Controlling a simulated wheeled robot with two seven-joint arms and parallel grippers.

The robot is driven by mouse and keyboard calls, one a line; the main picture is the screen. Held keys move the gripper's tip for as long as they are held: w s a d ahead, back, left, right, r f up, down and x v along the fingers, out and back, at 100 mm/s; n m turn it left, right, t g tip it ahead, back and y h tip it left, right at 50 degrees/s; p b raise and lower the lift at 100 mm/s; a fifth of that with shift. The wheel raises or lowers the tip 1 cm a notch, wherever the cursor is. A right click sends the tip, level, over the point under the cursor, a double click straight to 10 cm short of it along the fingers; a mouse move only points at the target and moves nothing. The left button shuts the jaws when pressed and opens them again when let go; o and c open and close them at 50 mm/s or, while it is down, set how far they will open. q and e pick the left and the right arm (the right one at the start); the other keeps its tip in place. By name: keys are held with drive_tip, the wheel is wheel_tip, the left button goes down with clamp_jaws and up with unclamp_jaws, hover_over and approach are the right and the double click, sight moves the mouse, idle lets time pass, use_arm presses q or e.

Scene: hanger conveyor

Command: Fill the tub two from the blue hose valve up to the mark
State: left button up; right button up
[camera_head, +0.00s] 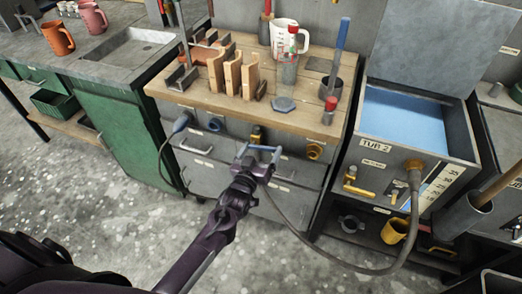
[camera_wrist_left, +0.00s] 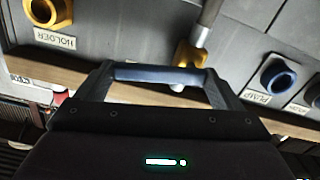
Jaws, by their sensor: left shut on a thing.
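The tub labelled TUB 2 (camera_head: 462,150) is a grey box at the right, its lid raised and light blue inside. A numbered scale (camera_head: 440,185) runs down its front; the mark and exact level are too small to read. A dark hose (camera_head: 345,262) loops from its brass fitting (camera_head: 413,165) toward the workbench front, near a brass valve (camera_head: 257,134). The valve also shows in the left wrist view (camera_wrist_left: 190,57). My left gripper (camera_head: 262,152) is shut on a blue bar (camera_wrist_left: 155,75), which spans between its fingers in front of the valve. My right gripper is out of view.
A yellow HOLDER port (camera_head: 314,151) and a blue PUMP port (camera_head: 215,124) flank the valve. The wooden benchtop (camera_head: 200,101) carries a white jug (camera_head: 285,36) and wooden racks. The floor at lower left is open.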

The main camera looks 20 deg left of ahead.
use_arm(q)
drive_tip(key=shift+r+n, duration=0.15)
drive_tip(key=shift+n, duration=0.45)
drive_tip(key=o, duration=1.2)
drive_tip(key=shift+c, duration=0.2)
drive_tip(key=shift+s, duration=0.1)
drive_tip(key=s, duration=0.7)
drive_tip(key=shift+s+a, duration=0.15)
drive_tip(key=shift+s, duration=0.15)
